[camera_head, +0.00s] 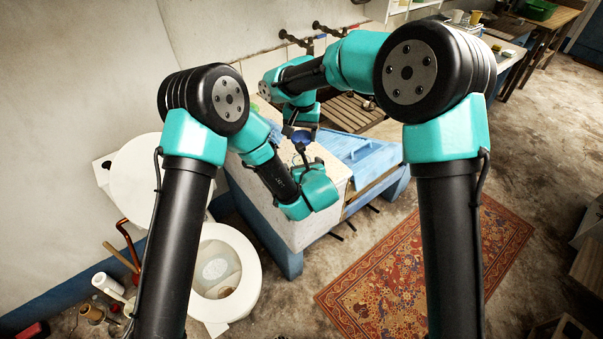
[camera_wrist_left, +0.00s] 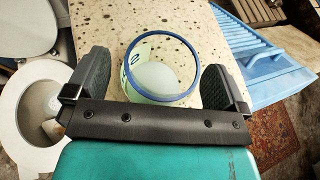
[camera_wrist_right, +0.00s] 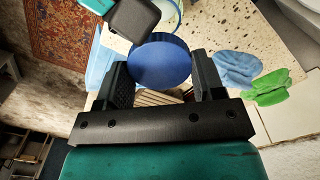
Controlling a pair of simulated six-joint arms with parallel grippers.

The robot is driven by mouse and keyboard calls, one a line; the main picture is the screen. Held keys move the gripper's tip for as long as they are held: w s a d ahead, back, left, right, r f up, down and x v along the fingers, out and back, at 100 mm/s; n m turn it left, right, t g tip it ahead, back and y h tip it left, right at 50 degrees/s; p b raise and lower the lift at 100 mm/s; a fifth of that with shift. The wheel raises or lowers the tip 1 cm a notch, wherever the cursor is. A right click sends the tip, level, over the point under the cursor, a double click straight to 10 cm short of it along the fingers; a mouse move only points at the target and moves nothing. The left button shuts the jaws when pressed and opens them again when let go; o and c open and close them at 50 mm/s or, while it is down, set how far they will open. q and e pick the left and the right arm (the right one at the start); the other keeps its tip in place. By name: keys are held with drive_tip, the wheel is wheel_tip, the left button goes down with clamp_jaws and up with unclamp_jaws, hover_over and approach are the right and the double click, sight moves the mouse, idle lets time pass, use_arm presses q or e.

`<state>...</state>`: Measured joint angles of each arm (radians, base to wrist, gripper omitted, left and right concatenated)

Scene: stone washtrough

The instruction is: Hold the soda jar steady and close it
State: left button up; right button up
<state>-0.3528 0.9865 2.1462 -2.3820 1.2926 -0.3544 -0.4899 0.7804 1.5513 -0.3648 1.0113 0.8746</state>
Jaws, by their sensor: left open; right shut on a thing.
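The open soda jar (camera_wrist_left: 158,82) stands on the speckled stone top, clear with white contents, a pale green label and a blue rim. In the left wrist view it is between the spread fingers of my left gripper (camera_wrist_left: 156,84), with gaps showing at both sides. My right gripper (camera_wrist_right: 156,78) is shut on the round blue lid (camera_wrist_right: 158,60), held apart from the jar. The jar's edge also shows at the top of the right wrist view (camera_wrist_right: 168,14), beside my left gripper. In the head view the lid (camera_head: 302,137) shows small; the jar is hidden behind my left arm.
A blue cloth-like item (camera_wrist_right: 238,68) and a green one (camera_wrist_right: 270,88) lie on the stone top. A blue ribbed board (camera_head: 360,158) lies in the trough to the right. A toilet (camera_head: 250,270) stands below left, a patterned rug (camera_head: 400,280) to the right.

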use_arm(q)
drive_tip(key=c, duration=1.2)
use_arm(e)
drive_tip(key=shift+f, duration=2.5)
drive_tip(key=shift+f, duration=0.9)
drive_tip(key=shift+f, duration=0.55)
use_arm(q)
drive_tip(key=c, duration=0.5)
use_arm(e)
drive_tip(key=o, duration=0.9)
